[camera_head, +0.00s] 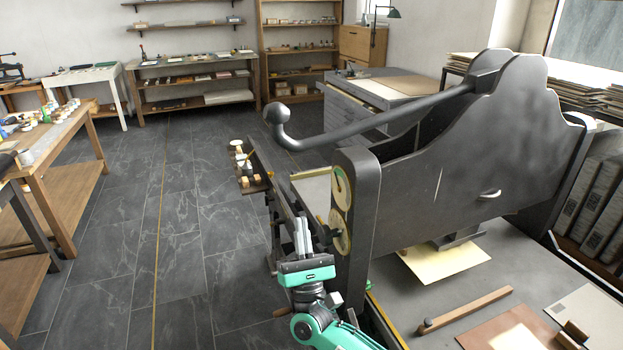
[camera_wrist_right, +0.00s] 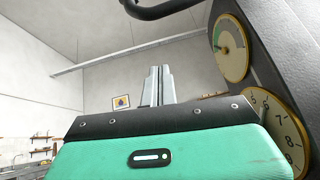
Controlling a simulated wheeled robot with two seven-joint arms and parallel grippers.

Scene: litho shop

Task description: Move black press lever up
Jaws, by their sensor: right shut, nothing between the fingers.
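The black press lever (camera_head: 375,121) runs from the top of the large black press (camera_head: 450,160) toward the left and ends in a round ball knob (camera_head: 276,113). A part of the lever also shows at the top of the right wrist view (camera_wrist_right: 160,8). My right gripper (camera_head: 302,224) points up beside the front post of the press, below the lever and apart from it. Its fingers are together and empty, and they also show in the right wrist view (camera_wrist_right: 157,84). My left gripper is not in view.
Two round gauges (camera_head: 341,188) sit on the press post (camera_head: 360,215), close to the right of my gripper. A wooden bar (camera_head: 465,309) and papers lie on the press bed. A wooden table (camera_head: 60,165) stands at the left. The tiled floor (camera_head: 190,220) between is clear.

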